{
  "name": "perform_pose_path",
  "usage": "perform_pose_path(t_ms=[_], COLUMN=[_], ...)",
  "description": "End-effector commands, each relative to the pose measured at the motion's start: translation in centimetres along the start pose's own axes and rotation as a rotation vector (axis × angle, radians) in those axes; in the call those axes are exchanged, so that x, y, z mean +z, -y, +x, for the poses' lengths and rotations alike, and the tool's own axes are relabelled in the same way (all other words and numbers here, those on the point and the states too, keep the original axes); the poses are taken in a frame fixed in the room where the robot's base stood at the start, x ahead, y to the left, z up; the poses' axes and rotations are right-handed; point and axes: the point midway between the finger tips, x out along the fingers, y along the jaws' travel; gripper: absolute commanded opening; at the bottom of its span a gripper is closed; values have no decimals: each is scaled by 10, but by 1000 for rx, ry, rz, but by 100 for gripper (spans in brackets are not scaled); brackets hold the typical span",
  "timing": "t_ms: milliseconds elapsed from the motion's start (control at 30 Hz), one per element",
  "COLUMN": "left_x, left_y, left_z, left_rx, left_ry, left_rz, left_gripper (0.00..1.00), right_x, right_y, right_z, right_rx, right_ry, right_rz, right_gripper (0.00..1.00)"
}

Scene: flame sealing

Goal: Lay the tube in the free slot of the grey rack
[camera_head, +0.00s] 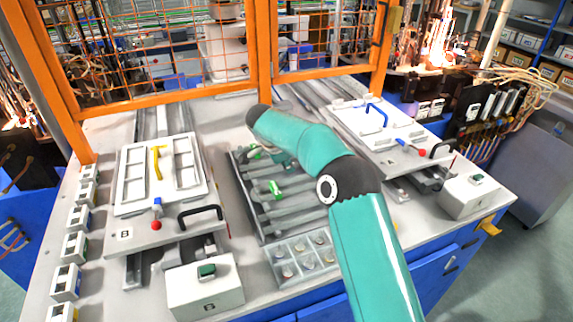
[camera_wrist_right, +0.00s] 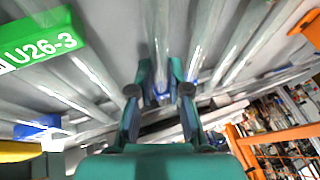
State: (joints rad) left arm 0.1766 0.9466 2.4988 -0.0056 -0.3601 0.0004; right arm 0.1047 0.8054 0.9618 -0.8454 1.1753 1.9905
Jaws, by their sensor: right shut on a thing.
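The grey rack (camera_head: 250,208) lies at the table's middle, with long grey slots and green labels; my right arm covers much of it. In the right wrist view, my right gripper (camera_wrist_right: 167,75) is shut on a clear tube (camera_wrist_right: 162,38) with a blue part at its near end (camera_wrist_right: 162,94). The fingers stand on either side of the tube, close over the rack. Other clear tubes lie in slots beside it. Whether the held tube touches the rack, and which slot is free, I cannot tell. In the head view the fingertips are hidden behind my arm. My left gripper is not in view.
White fixtures stand left (camera_head: 130,183) and right (camera_head: 372,122) of the rack. A compartment tray (camera_head: 300,262) is in front. Orange mesh fencing (camera_head: 262,60) closes the back.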

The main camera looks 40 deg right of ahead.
Motion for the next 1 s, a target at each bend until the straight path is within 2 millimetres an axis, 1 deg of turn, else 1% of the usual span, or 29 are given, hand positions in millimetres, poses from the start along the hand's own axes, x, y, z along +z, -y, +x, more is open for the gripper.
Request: perform_pose_path(t_ms=[800,833,900,1000], left_x=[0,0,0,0], left_y=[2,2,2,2], left_z=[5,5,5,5], left_rx=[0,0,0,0], left_ry=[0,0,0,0], left_rz=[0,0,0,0], left_gripper=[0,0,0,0], right_x=[1,1,1,0], right_y=[-1,-2,-2,-2], right_z=[3,3,3,3], right_rx=[2,2,2,2], right_ry=[1,1,1,0], right_rz=[0,1,1,1], right_gripper=[0,20,32,46])
